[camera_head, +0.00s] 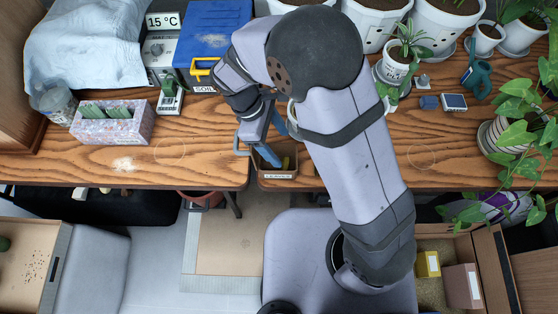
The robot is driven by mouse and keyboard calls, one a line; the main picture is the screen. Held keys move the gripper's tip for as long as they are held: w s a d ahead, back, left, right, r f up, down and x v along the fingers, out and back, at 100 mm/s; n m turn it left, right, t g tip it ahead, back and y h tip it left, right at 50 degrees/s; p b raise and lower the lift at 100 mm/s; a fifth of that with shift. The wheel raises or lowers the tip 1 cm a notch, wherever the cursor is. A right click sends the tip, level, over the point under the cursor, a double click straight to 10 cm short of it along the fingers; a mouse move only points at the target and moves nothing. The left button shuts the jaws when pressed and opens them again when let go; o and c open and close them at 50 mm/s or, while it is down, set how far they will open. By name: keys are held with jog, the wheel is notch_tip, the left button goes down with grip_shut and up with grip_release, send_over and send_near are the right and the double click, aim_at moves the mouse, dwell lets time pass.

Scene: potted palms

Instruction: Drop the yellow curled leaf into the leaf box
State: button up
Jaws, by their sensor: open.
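A small brown box (290,174) with a white label on its front stands at the front edge of the wooden table; I take it for the leaf box. A small yellowish piece (286,162) shows inside it, near the right side. It may be the yellow curled leaf, but it is too small to tell its shape. My gripper (256,152), with blue fingers, is open just above and at the left of the box. One finger overlaps the box's left part in the picture. I see nothing between the fingers. My arm and gripper hide part of the box.
A tissue-like speckled box (113,133) stands at left. A blue case (213,35) stands behind my arm. White pots (440,28) line the back right; a trailing plant (515,130) stands at far right.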

jog(key=shift+v, duration=1.85)
jog(key=shift+d, duration=0.15)
jog(key=s+d+r+m+y, duration=0.1)
jog(key=s+d+m+y, duration=0.1)
jog(key=d+m, duration=0.6)
jog(key=s+d+r+m+y, duration=0.1)
jog(key=s+d+m+y, duration=0.1)
jog(key=s+d+m, duration=0.3)
jog(key=d+m, duration=0.2)
jog(key=d, duration=0.2)
jog(key=shift+s+m+t, duration=0.35)
jog(key=shift+m+t, duration=0.05)
jog(key=shift+a, duration=0.1)
